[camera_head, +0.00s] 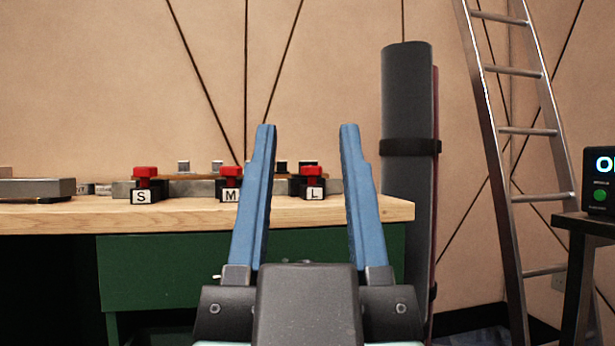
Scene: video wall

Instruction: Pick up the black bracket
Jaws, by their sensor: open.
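My gripper (307,130) is open, its two blue fingers pointing up and ahead with nothing held between them. Beyond it on the wooden workbench (390,208) stand three small black holders with red tops, labelled S (142,195), M (230,195) and L (314,193). The L holder shows in the gap between my fingers; the left finger partly covers the M holder. I cannot tell which dark part, if any, is the black bracket. My gripper appears nearer to me than the bench, touching nothing on it.
Grey metal bars (200,187) lie behind the holders. A grey metal block (36,188) lies at the bench's left. A tall dark roll (407,110), a metal ladder (500,130) and a small stand with a display (598,180) are on the right. A green cabinet front (165,275) is below the bench.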

